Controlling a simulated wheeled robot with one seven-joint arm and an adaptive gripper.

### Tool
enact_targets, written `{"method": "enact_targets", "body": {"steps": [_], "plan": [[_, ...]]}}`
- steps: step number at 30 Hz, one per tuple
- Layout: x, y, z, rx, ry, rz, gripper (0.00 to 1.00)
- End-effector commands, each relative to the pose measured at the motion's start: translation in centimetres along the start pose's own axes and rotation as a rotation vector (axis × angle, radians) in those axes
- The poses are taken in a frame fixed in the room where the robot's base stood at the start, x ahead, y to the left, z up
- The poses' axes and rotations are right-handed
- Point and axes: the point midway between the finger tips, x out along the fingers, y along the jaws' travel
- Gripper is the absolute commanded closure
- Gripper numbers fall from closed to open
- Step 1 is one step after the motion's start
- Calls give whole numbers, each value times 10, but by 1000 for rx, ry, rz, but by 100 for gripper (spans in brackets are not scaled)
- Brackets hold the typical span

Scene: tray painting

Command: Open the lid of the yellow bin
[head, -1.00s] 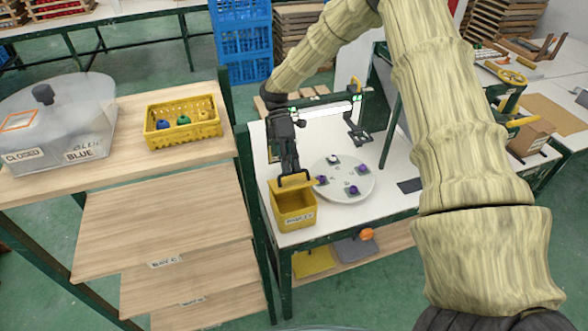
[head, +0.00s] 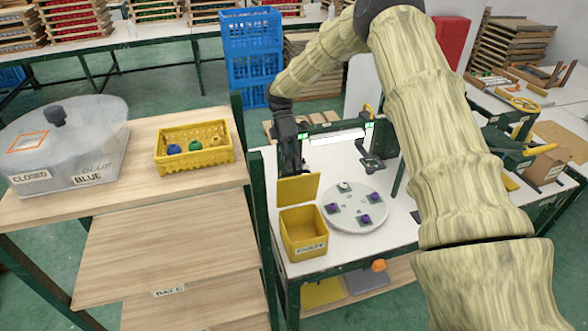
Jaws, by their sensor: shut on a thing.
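The yellow bin (head: 292,233) stands on the front left of the white table, with a small label on its front. Its inside shows from above. Its yellow lid (head: 298,189) stands roughly upright at the bin's back edge. My gripper (head: 291,172) is at the lid's upper edge, reaching down from behind, and is shut on the lid. The lid and the dark arm hide the fingertips in part.
A round white turntable (head: 353,216) with several purple-marked pieces stands just right of the bin. A yellow basket (head: 194,160) with coloured balls and a grey covered container (head: 65,140) sit on the wooden shelf at left. A green post (head: 259,215) stands left of the bin.

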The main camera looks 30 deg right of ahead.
Motion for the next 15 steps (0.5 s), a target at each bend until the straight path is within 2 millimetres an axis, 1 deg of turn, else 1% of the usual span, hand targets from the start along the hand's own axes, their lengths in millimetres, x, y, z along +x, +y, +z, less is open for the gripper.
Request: {"method": "enact_targets", "body": {"steps": [1,15], "plan": [[24,11,0,0,-2,-17,100],[25,18,-1,0,-1,-19,100]]}}
